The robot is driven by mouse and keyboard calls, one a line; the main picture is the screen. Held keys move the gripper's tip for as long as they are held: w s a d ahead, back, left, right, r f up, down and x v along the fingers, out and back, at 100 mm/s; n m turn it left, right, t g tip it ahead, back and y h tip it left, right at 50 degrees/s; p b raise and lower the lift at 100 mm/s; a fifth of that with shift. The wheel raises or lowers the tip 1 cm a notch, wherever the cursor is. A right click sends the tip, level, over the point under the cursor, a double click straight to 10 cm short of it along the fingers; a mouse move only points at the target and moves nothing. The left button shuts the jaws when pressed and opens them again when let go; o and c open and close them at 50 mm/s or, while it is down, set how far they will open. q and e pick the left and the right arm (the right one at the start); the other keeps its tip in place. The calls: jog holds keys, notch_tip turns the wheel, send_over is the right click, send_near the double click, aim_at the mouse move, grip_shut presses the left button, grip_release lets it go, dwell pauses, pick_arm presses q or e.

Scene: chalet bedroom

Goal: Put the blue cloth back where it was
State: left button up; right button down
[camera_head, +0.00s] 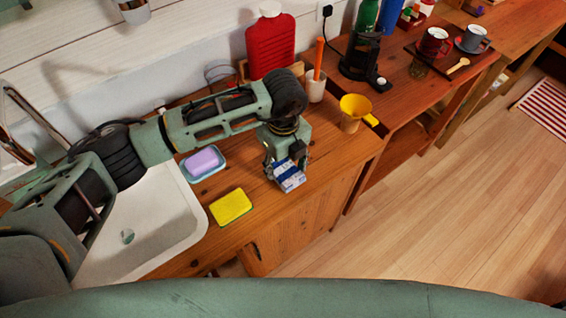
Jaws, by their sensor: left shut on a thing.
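The blue cloth (289,176), blue with white patches, is folded small and sits in the jaws of my left gripper (286,162). My left arm comes in from the left over the sink, and its gripper points down over the wooden counter (325,160) near the front edge. The gripper is shut on the cloth. I cannot tell whether the cloth touches the counter. My right gripper is not in view.
A yellow sponge (230,207) and a purple soap on a blue dish (203,164) lie left of the cloth. The white sink (150,235) is further left. Bare counter lies right of the cloth.

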pick_arm(q)
jog(key=shift+f, duration=0.8)
jog(key=shift+f, duration=0.25)
jog(key=o, duration=1)
jog(key=shift+r, duration=0.1)
jog(key=shift+o, duration=0.2)
jog(key=shift+r, duration=0.1)
